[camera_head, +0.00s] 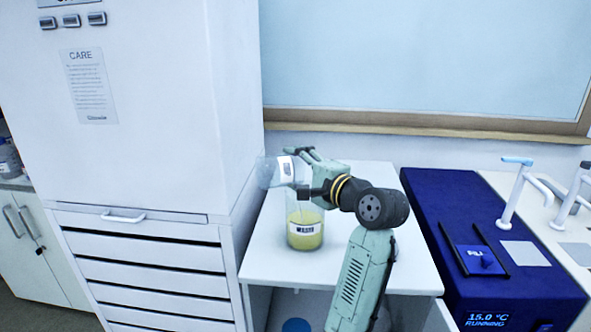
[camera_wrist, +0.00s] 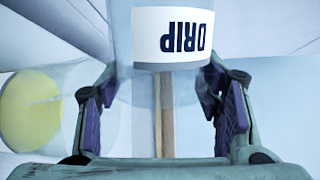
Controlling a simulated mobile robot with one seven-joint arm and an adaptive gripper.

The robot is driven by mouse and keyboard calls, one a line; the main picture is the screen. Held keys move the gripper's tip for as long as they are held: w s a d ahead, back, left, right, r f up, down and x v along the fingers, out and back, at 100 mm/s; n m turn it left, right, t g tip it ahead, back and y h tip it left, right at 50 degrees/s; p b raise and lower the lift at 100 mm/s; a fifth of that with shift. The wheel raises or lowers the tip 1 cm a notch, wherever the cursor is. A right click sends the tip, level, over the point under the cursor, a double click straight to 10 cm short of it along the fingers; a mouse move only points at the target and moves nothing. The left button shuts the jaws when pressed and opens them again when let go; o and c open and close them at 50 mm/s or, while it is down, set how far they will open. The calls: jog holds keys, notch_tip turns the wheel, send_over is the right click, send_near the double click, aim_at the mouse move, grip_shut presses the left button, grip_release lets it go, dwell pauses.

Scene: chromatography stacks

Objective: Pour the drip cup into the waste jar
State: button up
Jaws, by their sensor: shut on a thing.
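The drip cup (camera_head: 268,173) is clear, with a white label, and lies tipped on its side above the waste jar (camera_head: 305,236). In the wrist view the drip cup (camera_wrist: 178,78) shows the word DRIP upside down, between the two fingers. My gripper (camera_head: 302,172) is shut on it; it also shows in the wrist view (camera_wrist: 160,112). The waste jar is clear, upright, with a white label and yellow liquid in its lower part. It shows at the left of the wrist view (camera_wrist: 60,80). I cannot tell whether liquid is left in the cup.
The jar stands on a white bench (camera_head: 385,262). A tall white cabinet with drawers (camera_head: 150,130) stands close on the left. A blue instrument (camera_head: 450,235) with a lit display is on the right. A window ledge (camera_head: 420,126) runs behind.

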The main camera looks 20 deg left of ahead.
aim_at(295, 162)
jog(key=shift+w+d+m, duration=0.15)
jog(key=shift+m, duration=0.35)
jog(key=shift+s+a+r+n, duration=0.2)
jog(key=shift+n, duration=0.4)
jog(key=shift+s+a+r+n, duration=0.15)
jog(key=shift+n, duration=0.45)
jog(key=n, duration=0.1)
jog(key=r+n, duration=0.1)
jog(key=r+h, duration=0.1)
jog(key=shift+s+a+n, duration=0.35)
jog(key=shift+s+n, duration=0.05)
jog(key=shift+f, duration=0.1)
